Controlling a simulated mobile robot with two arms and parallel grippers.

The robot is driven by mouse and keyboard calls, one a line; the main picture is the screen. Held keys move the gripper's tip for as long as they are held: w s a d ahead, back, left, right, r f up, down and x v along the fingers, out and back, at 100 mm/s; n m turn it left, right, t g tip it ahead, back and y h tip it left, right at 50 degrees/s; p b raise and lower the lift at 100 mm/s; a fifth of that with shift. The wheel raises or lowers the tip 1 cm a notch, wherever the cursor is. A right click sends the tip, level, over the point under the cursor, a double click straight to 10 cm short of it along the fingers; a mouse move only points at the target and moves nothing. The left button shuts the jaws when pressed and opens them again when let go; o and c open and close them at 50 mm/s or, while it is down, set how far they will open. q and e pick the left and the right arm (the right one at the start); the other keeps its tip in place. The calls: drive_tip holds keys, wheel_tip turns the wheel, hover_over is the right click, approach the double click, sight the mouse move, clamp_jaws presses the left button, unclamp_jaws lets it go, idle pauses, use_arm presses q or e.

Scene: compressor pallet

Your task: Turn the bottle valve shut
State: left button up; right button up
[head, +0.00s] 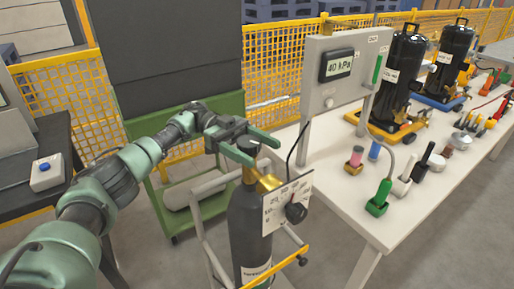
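A dark gas bottle (250,225) stands upright in a wheeled cart at the bottom middle. A brass valve (268,183) sits on its neck, with a dark round knob (248,142) on top. My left gripper (267,154) reaches in from the left at knob height. Its two green fingers are spread wide, one on the far side of the knob and one on the near side. The knob shows between them, and I cannot tell whether either finger touches it. My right gripper is not in view.
A white workbench (345,209) with a 40 kPa display box (340,65) and black compressors (402,75) stands to the right. A green cart (180,230) stands behind my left arm.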

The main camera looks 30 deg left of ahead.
sight(257, 145)
use_arm(q)
drive_tip(key=shift+r, duration=0.1)
wheel_tip(257, 145, up, 20)
idle(0.4)
